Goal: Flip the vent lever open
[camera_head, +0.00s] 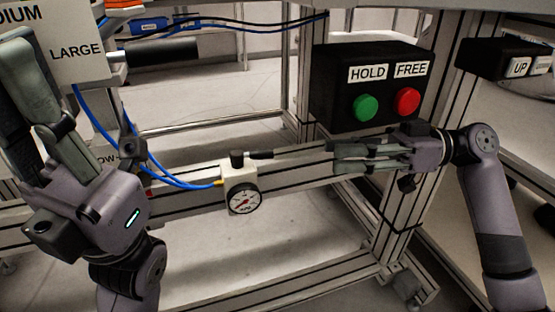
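A small white block with a round pressure gauge (244,201) sits on the front of the metal rail. On its top is a black knob with a black lever (261,155) lying roughly level and pointing right; I take this as the vent lever. My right gripper (336,158) is right of the lever's end with its fingers pointing left, apart from it. Its fingers lie close together with nothing seen between them. My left gripper (18,48) is at the far left, fingers pointing up, well away from the lever. Its finger gap is not clear.
A black box (327,88) with a green HOLD button (366,108) and a red FREE button (407,101) stands just above my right gripper. Blue tubes (180,182) run to the gauge block from the left. A LARGE sign (75,50) stands behind my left gripper.

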